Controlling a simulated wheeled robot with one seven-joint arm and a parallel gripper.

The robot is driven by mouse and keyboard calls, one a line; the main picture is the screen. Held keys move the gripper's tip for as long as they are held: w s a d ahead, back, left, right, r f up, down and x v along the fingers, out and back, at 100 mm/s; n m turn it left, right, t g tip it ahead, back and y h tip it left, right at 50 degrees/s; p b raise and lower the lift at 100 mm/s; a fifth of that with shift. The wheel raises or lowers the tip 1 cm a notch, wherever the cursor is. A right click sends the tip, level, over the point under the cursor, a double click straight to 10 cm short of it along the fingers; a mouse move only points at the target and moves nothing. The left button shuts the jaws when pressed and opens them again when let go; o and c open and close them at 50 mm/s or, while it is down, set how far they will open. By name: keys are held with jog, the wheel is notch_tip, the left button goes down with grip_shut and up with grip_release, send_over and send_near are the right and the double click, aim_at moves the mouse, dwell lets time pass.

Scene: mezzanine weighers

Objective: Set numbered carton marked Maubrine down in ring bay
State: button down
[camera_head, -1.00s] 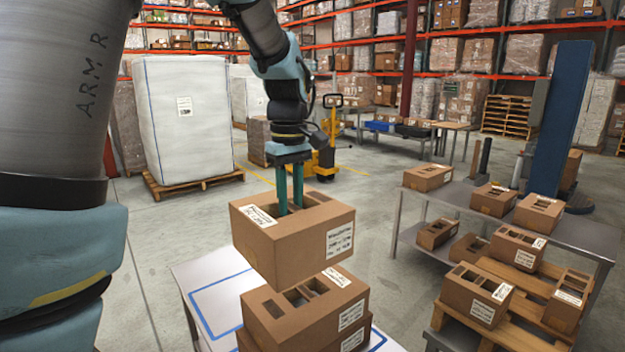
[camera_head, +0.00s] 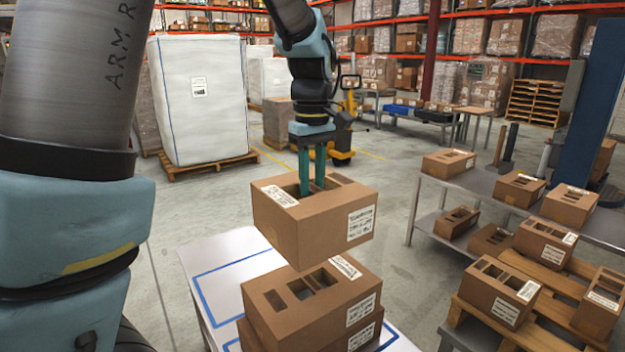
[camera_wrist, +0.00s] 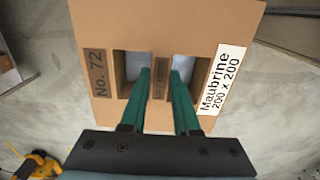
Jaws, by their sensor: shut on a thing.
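The carton marked Maubrine (camera_head: 310,222) is brown, with white labels and openings in its top. The wrist view shows its top (camera_wrist: 105,60), with "Maubrine 200 x 200" and "No. 72" labels. My gripper (camera_head: 312,188) is shut on it, its green fingers in two openings either side of a strip; the wrist view shows the fingers (camera_wrist: 163,85). The carton hangs above a stack of brown cartons (camera_head: 318,308) on a white table (camera_head: 222,252) with blue outlined areas. The fingertips are hidden inside the carton. I cannot tell which outline is the ring bay.
A grey metal bench (camera_head: 480,184) at right holds several brown cartons. A wooden pallet (camera_head: 545,325) with more cartons stands in front of it. A wrapped white load (camera_head: 200,105) and a yellow pallet truck (camera_head: 350,105) stand behind. The table's left part is bare.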

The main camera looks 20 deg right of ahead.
jog(key=shift+f, duration=0.15)
dwell(0.3)
jog(key=shift+s+f+b, duration=0.1)
jog(key=shift+f+b, duration=0.3)
jog(key=shift+f, duration=0.35)
jog(key=shift+f+b, duration=3.2)
jog(key=shift+f, duration=2.85)
jog(key=c, duration=0.6)
grip_release()
jog(key=shift+r, duration=0.1)
notch_tip(320, 180, up, 11)
jog(key=shift+f+b, duration=0.15)
jog(key=shift+b, duration=0.35)
